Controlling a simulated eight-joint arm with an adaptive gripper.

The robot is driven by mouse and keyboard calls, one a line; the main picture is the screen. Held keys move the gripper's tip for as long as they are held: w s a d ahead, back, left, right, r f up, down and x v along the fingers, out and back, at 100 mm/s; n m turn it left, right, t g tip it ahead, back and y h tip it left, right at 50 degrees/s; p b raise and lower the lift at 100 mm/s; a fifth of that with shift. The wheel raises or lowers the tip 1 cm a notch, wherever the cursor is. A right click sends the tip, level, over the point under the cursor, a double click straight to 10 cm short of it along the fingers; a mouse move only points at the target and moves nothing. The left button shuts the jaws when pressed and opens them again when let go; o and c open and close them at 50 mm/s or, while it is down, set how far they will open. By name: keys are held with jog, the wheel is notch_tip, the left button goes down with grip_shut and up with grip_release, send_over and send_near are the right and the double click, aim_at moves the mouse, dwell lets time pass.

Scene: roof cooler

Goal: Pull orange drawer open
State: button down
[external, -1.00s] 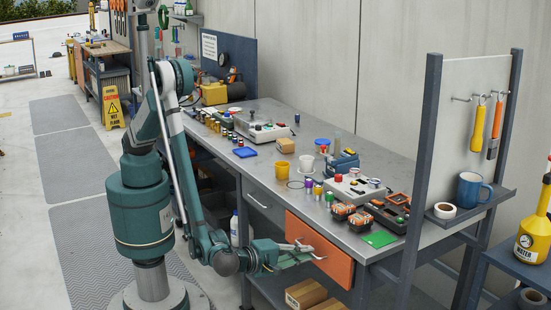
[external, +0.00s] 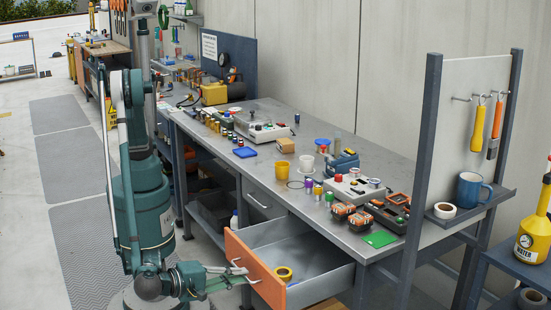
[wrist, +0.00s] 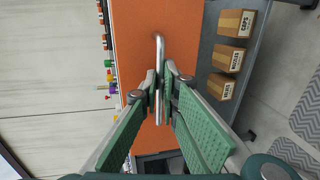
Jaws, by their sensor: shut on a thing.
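The orange drawer (external: 254,272) stands well out from the workbench in the external view, its grey inside open to view. A roll of yellow tape (external: 283,273) lies in it near the front. My gripper (external: 238,271) is at the drawer's front, shut on its handle. In the wrist view the orange front (wrist: 188,40) fills the upper middle. The metal handle (wrist: 159,48) runs down between the fingers of my gripper (wrist: 159,95), which close around its lower part.
The workbench top (external: 232,168) holds cups, tools and boxes. A closed grey drawer (external: 262,203) is left of the orange one. Boxes (wrist: 235,22) sit on a lower shelf. A rack (external: 430,150) stands at the bench's right end. The floor left of the bench is mostly clear.

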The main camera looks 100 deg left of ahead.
jog(key=shift+f+v, duration=0.2)
jog(key=shift+v, duration=0.65)
jog(key=shift+f+v, duration=0.15)
jog(key=shift+v, duration=0.75)
jog(key=shift+d, duration=0.1)
jog(key=c, duration=2.6)
grip_release()
jog(key=v, duration=1.2)
